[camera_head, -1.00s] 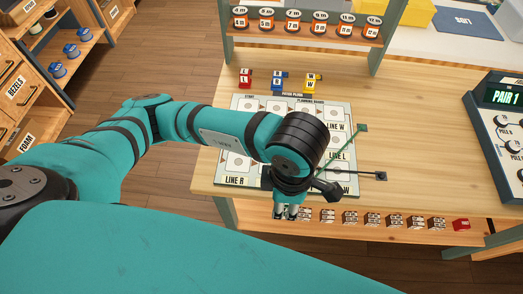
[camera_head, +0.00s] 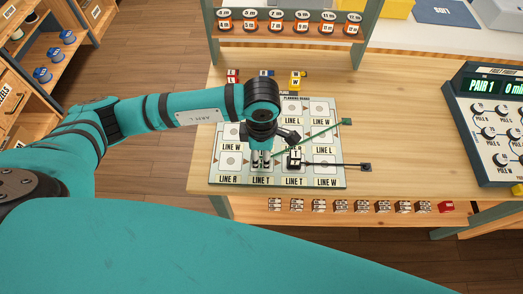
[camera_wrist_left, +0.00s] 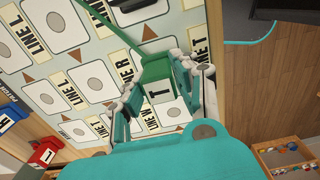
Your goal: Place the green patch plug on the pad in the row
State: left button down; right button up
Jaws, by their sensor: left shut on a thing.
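My left gripper (camera_head: 261,163) is over the front row of the planning board (camera_head: 213,178), above the LINE T pad, second from left. It is shut on the green patch plug (camera_wrist_left: 157,70), marked T in the left wrist view, with the pads of the board behind it. The gripper hides the plug in the head view. I cannot tell whether the plug touches the board. Its green cord (camera_head: 320,134) runs to a small end piece (camera_head: 346,121) right of the board. A black-and-white plug (camera_head: 294,159) stands on the board just right of the gripper.
A black cord (camera_head: 335,164) leads from that plug to an end piece (camera_head: 366,167) on the table. Red, blue and yellow plugs (camera_head: 296,81) stand behind the board. A tester box (camera_head: 490,125) is at the right. Several blocks (camera_head: 340,206) line the front shelf.

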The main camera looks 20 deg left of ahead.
pick_arm(q)
jog(key=shift+f, duration=0.1)
jog(key=shift+f+b, duration=0.15)
jog(key=shift+b, duration=0.15)
jog(key=c, duration=1)
grip_release()
notch_tip(320, 180, up, 12)
jog(key=shift+r+b, duration=0.25)
jog(key=shift+b, duration=0.15)
